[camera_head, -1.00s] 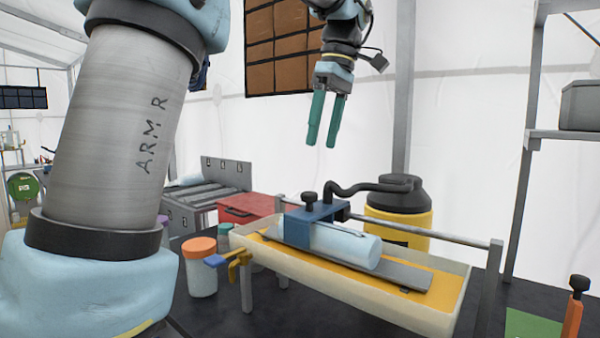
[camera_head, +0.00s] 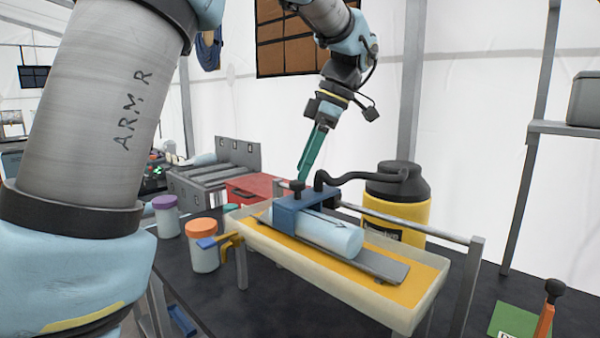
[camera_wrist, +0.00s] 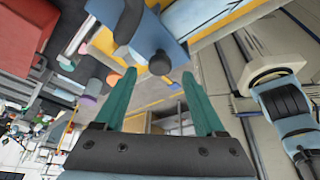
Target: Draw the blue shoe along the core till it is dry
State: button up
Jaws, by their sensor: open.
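The blue shoe (camera_head: 289,212) is a bracket with a black knob (camera_head: 297,186) on top, at the left end of the core (camera_head: 335,240), a pale cylinder lying on a grey board. My gripper (camera_head: 303,178) has teal fingers, tilted down, with the tips just above or behind the shoe; the head view does not show whether they touch it. In the wrist view the fingers (camera_wrist: 160,76) are apart with nothing clearly between them. The blue shoe (camera_wrist: 152,38) and its knob (camera_wrist: 160,63) lie just beyond the tips.
The core lies over a cream tray (camera_head: 395,315) with a yellow inside. A rail (camera_head: 405,222) runs behind it. A black hose (camera_head: 350,184) leads from the shoe to a yellow canister (camera_head: 395,212). An orange-lidded jar (camera_head: 203,250) stands left, a red box (camera_head: 250,187) behind.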

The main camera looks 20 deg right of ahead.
aim_at(309, 198)
jog(key=shift+x, duration=1.4)
jog(key=shift+c, duration=0.2)
grip_shut()
